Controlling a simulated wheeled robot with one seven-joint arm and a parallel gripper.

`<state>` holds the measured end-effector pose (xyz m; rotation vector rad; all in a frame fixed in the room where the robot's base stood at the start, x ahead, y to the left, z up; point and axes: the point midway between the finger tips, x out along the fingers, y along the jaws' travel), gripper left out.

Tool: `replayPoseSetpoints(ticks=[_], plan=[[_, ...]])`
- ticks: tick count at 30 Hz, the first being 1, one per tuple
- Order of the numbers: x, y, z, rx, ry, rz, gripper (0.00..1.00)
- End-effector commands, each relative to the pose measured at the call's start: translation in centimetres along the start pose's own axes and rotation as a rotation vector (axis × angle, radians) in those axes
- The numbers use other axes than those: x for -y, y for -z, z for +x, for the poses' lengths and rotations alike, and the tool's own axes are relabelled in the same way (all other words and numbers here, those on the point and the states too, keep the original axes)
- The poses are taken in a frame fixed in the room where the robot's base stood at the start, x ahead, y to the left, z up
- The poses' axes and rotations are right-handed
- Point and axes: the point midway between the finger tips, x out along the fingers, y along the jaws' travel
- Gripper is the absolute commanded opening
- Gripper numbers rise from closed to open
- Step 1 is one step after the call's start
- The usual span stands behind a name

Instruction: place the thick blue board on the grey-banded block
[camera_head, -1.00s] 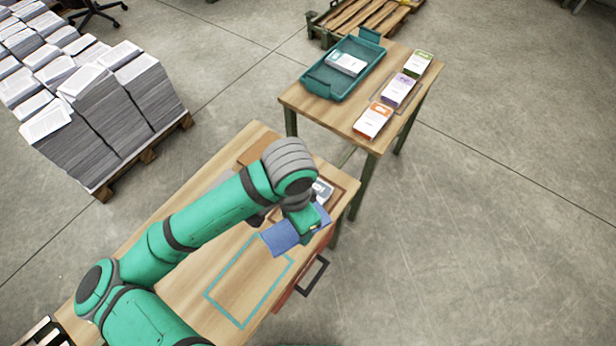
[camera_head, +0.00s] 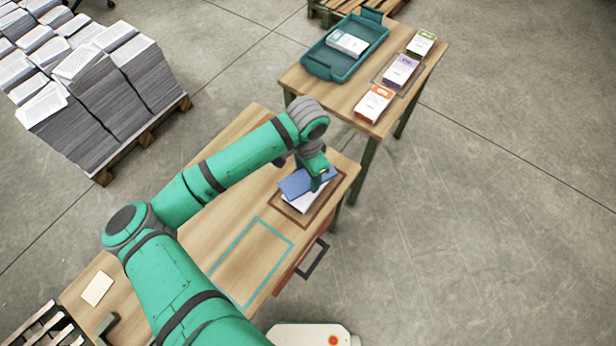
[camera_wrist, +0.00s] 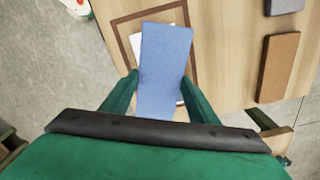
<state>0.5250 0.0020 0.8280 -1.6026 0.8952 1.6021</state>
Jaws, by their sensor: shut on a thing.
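The thick blue board (camera_head: 301,183) is held flat by my gripper (camera_head: 318,184), over a white block (camera_head: 297,203) inside a brown outline on the near table. In the wrist view the blue board (camera_wrist: 165,62) lies between my two green fingers (camera_wrist: 159,95), and strips of the white block (camera_wrist: 136,45) show past its edges. The board hides most of the block, and no grey band shows now. The board is slightly turned relative to the block. I cannot tell whether it touches the block.
A brown board (camera_wrist: 278,68) and a grey board (camera_wrist: 284,6) lie beside the outline. A teal outline (camera_head: 247,262) on the near table (camera_head: 205,225) is empty. The far table holds a teal tray (camera_head: 318,66) and several blocks. A pallet of paper stacks (camera_head: 115,90) stands left.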

Motion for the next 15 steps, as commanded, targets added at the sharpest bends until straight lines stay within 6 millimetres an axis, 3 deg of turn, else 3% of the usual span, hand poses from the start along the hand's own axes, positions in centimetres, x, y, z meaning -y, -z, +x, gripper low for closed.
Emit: replayPoseSetpoints(ticks=[15], plan=[[0.5, 0.5, 3.9, 0.0, 0.0, -0.001, 0.3]])
